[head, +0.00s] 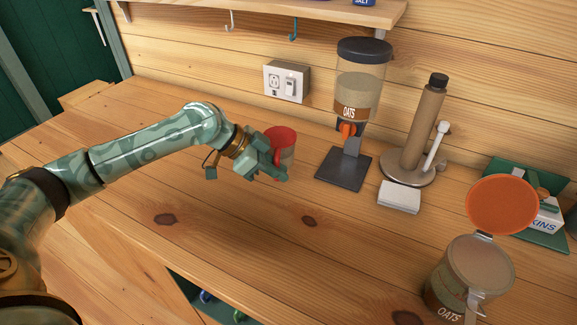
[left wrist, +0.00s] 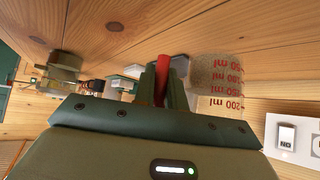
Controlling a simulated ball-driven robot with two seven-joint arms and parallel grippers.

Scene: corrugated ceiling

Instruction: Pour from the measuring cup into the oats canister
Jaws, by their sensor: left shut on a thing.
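The measuring cup (head: 289,155) is clear with a red rim or inside and a red handle. It looks upright at the middle of the counter, left of the oats dispenser. In the left wrist view the cup (left wrist: 218,82) shows red ml marks and grainy tan contents. My left gripper (head: 275,160) is shut on its red handle (left wrist: 161,78). I cannot tell whether the cup touches the counter. The oats canister (head: 445,288) stands at the front right, labelled OATS, its orange lid (head: 502,204) swung up and open. My right gripper is not in view.
An oats dispenser (head: 361,75) on a dark base stands right of the cup. Behind the canister are a paper towel holder (head: 424,120), a white block (head: 399,197) and a napkins box (head: 546,217). The counter between cup and canister is mostly clear.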

